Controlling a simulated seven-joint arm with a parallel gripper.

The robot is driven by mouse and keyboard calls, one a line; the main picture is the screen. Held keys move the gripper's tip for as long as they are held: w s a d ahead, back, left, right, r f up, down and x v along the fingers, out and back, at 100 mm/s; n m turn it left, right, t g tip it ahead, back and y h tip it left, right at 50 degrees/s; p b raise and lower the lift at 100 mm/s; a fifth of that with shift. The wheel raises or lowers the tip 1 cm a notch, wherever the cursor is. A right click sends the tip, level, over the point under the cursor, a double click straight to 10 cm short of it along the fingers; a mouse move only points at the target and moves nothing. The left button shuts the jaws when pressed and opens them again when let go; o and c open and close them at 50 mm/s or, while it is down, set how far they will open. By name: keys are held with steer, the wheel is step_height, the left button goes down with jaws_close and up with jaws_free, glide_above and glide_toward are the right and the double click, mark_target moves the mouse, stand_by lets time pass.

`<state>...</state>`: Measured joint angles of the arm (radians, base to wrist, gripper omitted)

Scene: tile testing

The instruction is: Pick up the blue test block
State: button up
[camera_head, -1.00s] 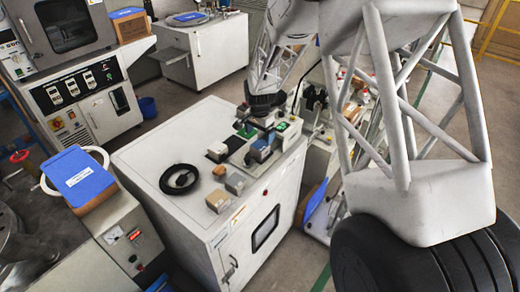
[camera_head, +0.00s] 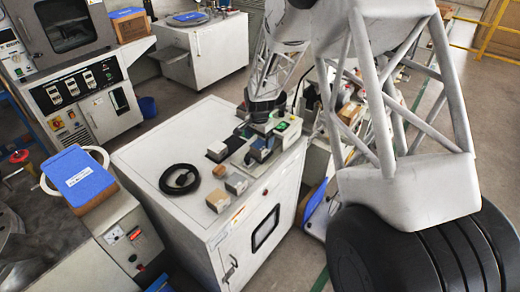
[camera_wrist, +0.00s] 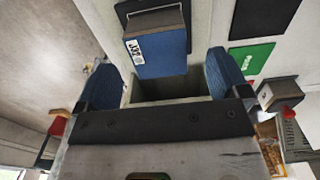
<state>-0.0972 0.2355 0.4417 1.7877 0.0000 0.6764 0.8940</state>
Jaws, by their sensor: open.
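The blue test block (camera_wrist: 160,55) has a grey top and a white label reading J32. In the wrist view it lies just ahead of my gripper (camera_wrist: 164,80), whose two blue-padded fingers stand apart, one to each side, with a gap to the block. My gripper is open and holds nothing. In the head view my gripper (camera_head: 260,128) is over the right part of the white cabinet top, directly above and behind the block (camera_head: 261,150). Its fingertips are too small there to make out clearly.
The white cabinet (camera_head: 150,150) also bears a coiled black cable (camera_head: 180,179), small brown and grey blocks (camera_head: 218,201), and a dark pad (camera_head: 217,151). A green pad (camera_wrist: 250,58) and a grey block (camera_wrist: 280,93) lie right of my gripper in the wrist view.

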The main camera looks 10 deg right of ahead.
mark_target(260, 145)
steer(key=shift+d+f, duration=0.2)
steer(key=shift+f, duration=2.4)
steer(key=c, duration=1.2)
steer(key=shift+c, duration=0.2)
steer(key=shift+r, duration=0.15)
steer(key=shift+w+r, duration=0.1)
steer(key=shift+r, duration=1.25)
steer(key=shift+s+r, duration=0.2)
steer(key=shift+r, duration=0.15)
steer(key=s+d+r, duration=0.1)
steer(key=s, duration=1.4)
steer(key=shift+s+d+r, duration=0.15)
steer(key=shift+s+d, duration=0.05)
steer(key=shift+s, duration=0.1)
